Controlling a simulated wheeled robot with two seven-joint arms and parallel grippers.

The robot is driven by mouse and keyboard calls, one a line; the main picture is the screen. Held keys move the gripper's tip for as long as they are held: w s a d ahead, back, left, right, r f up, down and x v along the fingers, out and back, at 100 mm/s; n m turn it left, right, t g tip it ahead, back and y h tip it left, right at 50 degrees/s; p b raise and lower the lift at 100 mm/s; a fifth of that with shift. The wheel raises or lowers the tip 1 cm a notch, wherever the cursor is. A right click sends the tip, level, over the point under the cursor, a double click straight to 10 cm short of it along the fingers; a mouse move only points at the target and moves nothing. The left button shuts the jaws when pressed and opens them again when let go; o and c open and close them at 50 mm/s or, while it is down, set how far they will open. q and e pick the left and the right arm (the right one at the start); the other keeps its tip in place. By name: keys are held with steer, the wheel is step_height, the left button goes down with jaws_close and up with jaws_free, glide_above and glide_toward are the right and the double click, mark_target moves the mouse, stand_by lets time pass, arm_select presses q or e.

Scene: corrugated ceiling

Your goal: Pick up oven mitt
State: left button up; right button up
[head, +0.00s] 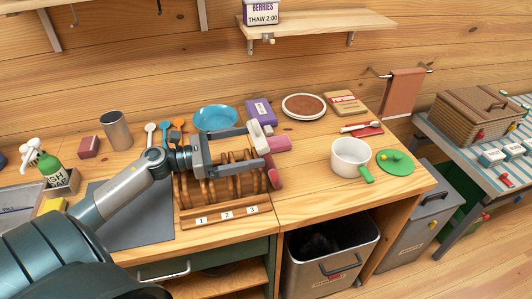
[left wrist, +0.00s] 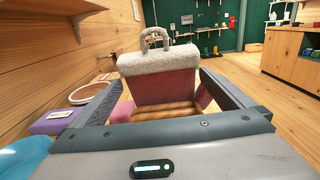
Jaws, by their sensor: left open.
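The oven mitt (head: 276,145) is pink with a fuzzy cream cuff and stands upright at the right end of the slatted wooden rack. In the left wrist view the mitt (left wrist: 163,85) is straight ahead, with its cuff and hanging loop on top. My left gripper (head: 258,147) is open at the mitt, above the rack. In the left wrist view its two fingers (left wrist: 160,88) lie on either side of the mitt's body. I cannot tell whether they touch it. The fingers hide part of the mitt. My right gripper is not in view.
The slatted rack (head: 221,182), with a tray numbered 1 to 3, lies below the gripper. A blue bowl (head: 216,117), a purple box (head: 260,112) and a round brown-topped dish (head: 304,106) are behind. A white pot (head: 350,158) stands right.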

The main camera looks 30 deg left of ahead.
mark_target(259, 141)
arm_select(q)
steer(key=shift+w, duration=0.1)
stand_by(0.3)
steer(key=shift+w+d+r+p, duration=0.3)
steer(key=shift+w+d+p, duration=0.05)
steer(key=shift+p, duration=0.25)
steer(key=p+x, duration=0.2)
steer(key=shift+w+d+r, duration=0.2)
steer(key=shift+d+r, duration=0.05)
steer(key=shift+w+d+f+p, duration=0.2)
steer(key=shift+w+d+p, duration=0.15)
steer(key=shift+w+d, duration=0.25)
steer(key=shift+a, duration=0.1)
steer(key=c, duration=1.1)
steer(key=shift+r, duration=0.1)
